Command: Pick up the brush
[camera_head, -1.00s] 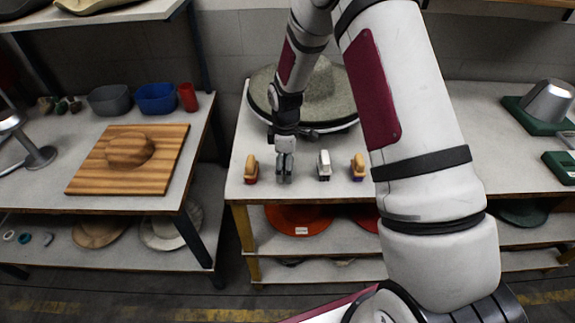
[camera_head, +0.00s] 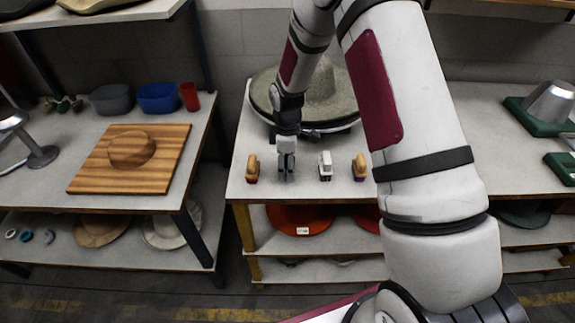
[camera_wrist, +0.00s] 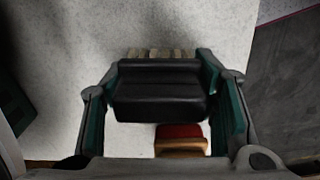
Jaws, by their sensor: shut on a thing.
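My gripper (camera_head: 286,168) is over the front part of the middle table, between two brushes. In the wrist view my gripper (camera_wrist: 165,95) has its fingers on both sides of a black brush (camera_wrist: 160,85) with tan bristles and is shut on it. In the head view the fingers mostly hide this brush. A tan brush (camera_head: 253,168) stands to the left of my gripper. A white and dark brush (camera_head: 325,167) and another tan brush (camera_head: 360,167) stand to its right. A red and wooden brush (camera_wrist: 180,138) shows below the held one in the wrist view.
A large grey hat form (camera_head: 318,92) stands behind my gripper on the table (camera_head: 300,188). A wooden board with a round block (camera_head: 130,158) lies on the left table. An orange hat (camera_head: 300,218) is on the shelf below. A dark gap separates the tables.

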